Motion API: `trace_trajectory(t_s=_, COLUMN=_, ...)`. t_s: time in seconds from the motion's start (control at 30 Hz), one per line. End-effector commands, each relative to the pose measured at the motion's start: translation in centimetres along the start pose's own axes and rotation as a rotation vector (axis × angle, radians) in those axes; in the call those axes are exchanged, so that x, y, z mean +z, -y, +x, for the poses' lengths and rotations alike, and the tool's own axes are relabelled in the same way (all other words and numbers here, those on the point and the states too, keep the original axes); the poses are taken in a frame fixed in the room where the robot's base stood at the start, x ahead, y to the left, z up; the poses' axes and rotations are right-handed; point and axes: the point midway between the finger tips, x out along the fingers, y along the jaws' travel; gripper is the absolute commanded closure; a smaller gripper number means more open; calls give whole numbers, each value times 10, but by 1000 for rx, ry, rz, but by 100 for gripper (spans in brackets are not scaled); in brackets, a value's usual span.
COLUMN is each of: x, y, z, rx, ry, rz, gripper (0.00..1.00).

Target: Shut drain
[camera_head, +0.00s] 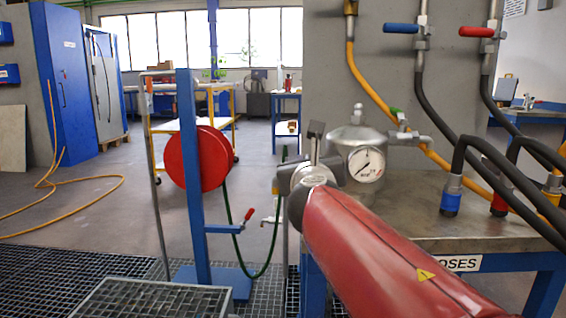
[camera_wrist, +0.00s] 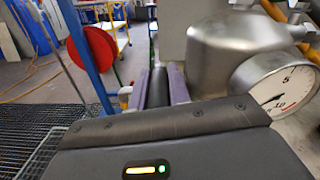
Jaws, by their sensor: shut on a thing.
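The metal vessel (camera_head: 358,137) stands on the steel-topped bench, with a round dial gauge (camera_head: 363,164) on its front. In the wrist view the vessel (camera_wrist: 225,55) and gauge (camera_wrist: 278,88) are close on the right. My gripper (camera_wrist: 158,82) is left of the vessel, its two purple-grey fingers closed on a dark bar-shaped handle (camera_wrist: 158,90). I take this to be the drain handle; its valve body is hidden by my gripper. In the head view my red arm and wrist cover the fingers and the vessel's lower left side.
A red reel (camera_head: 197,160) on a blue post stands left, with a red-handled tap (camera_head: 249,214) and hanging green hose. Floor grating (camera_head: 60,275) lies front left. Blue (camera_head: 401,28) and red (camera_head: 477,32) wall levers and dark hoses crowd the right.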

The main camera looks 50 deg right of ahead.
Motion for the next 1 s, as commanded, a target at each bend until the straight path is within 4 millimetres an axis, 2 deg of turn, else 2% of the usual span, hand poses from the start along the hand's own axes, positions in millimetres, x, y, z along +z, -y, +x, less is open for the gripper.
trace_trajectory(t_s=0.27, x=2, y=0, z=0, rx=1, ry=3, rz=0, gripper=100)
trace_trajectory(t_s=0.3, x=2, y=0, z=0, rx=1, ry=3, rz=0, gripper=80)
trace_trajectory(t_s=0.47, x=2, y=0, z=0, rx=0, ry=2, rz=0, gripper=60)
trace_trajectory(t_s=0.77, x=1, y=0, z=-2, rx=0, ry=2, rz=1, gripper=60)
trace_trajectory(t_s=0.87, x=3, y=2, z=-11, rx=-1, ry=2, rz=2, gripper=60)
trace_trajectory(t_s=1.0, x=4, y=2, z=-35, rx=-2, ry=3, rz=2, gripper=60)
